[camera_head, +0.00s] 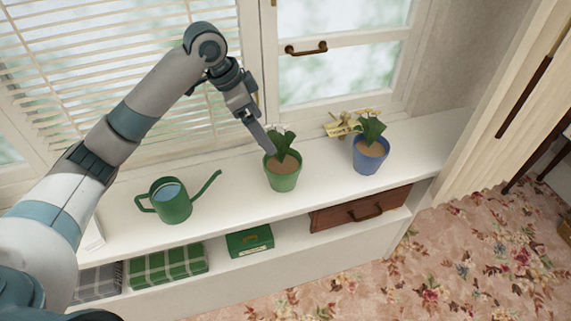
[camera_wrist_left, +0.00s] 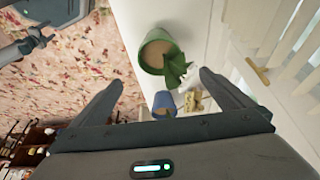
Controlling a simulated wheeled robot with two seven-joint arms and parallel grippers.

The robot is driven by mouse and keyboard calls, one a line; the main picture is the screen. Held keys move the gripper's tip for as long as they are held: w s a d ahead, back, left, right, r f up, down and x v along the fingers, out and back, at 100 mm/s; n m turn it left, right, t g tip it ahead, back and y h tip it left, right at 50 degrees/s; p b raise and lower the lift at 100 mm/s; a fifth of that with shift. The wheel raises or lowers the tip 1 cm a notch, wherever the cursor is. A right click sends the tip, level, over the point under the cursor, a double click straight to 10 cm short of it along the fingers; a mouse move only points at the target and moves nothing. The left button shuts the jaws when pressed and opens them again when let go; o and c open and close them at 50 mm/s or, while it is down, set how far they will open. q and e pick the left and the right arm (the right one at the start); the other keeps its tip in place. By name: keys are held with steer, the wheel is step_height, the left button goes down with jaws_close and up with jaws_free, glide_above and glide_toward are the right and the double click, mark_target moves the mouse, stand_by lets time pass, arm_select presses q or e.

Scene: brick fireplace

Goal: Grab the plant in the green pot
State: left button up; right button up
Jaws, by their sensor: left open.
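The plant in the green pot (camera_head: 283,170) stands upright on the white windowsill shelf, with green leaves (camera_head: 282,143) and brown soil. It also shows in the left wrist view, where the green pot (camera_wrist_left: 152,48) lies beyond the gap between the fingers. My left gripper (camera_head: 266,143) is open and empty, just behind and left of the plant, with a finger close to the leaves. I cannot tell whether it touches them. In the left wrist view, both fingers of the left gripper (camera_wrist_left: 160,83) are spread wide. What looks like my right gripper (camera_wrist_left: 38,40) shows small at the upper left.
A blue pot with a plant (camera_head: 369,157) stands to the right, with a yellow ornament (camera_head: 341,125) behind it. A green watering can (camera_head: 172,203) stands left. The window with blinds (camera_head: 130,70) is behind. A wooden drawer (camera_head: 360,209) and green box (camera_head: 250,241) sit below.

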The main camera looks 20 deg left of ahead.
arm_select(q)
steer(key=p, duration=0.3)
glide_above(286, 166)
steer(key=s+a, duration=0.2)
steer(key=f, duration=1)
steer(key=shift+w, duration=0.25)
steer(key=shift+w+d+f, duration=0.1)
steer(key=shift+f, duration=0.4)
arm_select(e)
steer(key=r, duration=0.1)
steer(key=s+r, duration=0.1)
steer(key=r, duration=0.1)
steer(key=shift+d, duration=0.2)
